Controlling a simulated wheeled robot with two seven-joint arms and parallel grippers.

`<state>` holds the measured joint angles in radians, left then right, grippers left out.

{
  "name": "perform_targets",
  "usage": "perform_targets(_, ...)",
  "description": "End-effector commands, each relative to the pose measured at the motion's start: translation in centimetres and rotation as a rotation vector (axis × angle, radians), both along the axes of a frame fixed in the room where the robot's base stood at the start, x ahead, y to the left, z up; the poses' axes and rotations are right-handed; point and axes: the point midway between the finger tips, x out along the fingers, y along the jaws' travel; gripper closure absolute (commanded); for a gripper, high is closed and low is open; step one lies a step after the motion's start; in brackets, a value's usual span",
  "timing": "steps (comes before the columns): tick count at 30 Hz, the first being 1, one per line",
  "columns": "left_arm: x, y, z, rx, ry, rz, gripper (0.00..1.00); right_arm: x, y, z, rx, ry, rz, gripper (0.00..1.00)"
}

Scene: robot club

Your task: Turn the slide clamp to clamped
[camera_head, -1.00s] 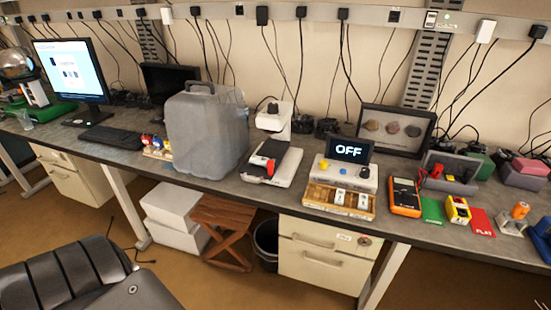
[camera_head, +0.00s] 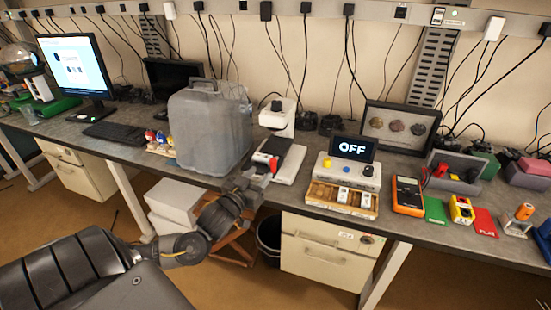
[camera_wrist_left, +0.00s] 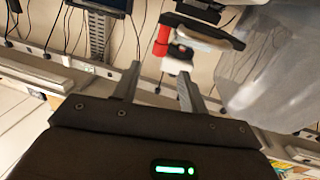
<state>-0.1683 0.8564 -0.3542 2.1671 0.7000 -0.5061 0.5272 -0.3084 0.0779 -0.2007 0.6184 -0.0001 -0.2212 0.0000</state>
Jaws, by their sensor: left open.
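The slide clamp, a black part with a red piece (camera_head: 273,163), sits on a white microscope-like device (camera_head: 280,122) at the middle of the bench. In the left wrist view a red handle (camera_wrist_left: 162,40) and a black bar (camera_wrist_left: 203,30) show just beyond the fingertips. My left gripper (camera_head: 262,176) is at the bench's front edge, just in front of the device. Its two fingers (camera_wrist_left: 157,84) are apart with nothing between them, and I see no contact. I cannot tell the clamp's exact setting. My right gripper is not in view.
A large grey jug (camera_head: 205,135) stands close left of the device. An orange multimeter (camera_head: 408,195) lies farther right. A wooden stool (camera_head: 240,245) is under the bench.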

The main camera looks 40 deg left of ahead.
Motion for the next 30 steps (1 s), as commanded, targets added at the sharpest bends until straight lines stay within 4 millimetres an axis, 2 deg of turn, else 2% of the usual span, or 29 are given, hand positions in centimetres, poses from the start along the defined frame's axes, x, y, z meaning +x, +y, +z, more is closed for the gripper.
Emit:
perform_targets(5, 1.7, 0.3, 0.3, 0.001, -0.002, 0.002, 0.57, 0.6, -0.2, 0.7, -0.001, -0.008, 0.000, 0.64)
perform_targets(12, 6.1, 1.1, 0.4, 0.001, -0.002, 0.002, 0.57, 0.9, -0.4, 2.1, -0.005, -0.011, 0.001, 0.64)
perform_targets(18, 9.1, 1.7, 0.2, 0.002, -0.001, 0.001, 0.57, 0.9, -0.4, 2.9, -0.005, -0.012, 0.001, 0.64)
perform_targets(24, 10.4, 1.9, 0.0, 0.000, 0.000, 0.000, 0.57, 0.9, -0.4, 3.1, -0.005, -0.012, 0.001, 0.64)
perform_targets(30, 10.6, 1.9, -0.1, 0.001, 0.001, -0.001, 0.57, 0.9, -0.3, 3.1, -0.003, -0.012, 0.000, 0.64)
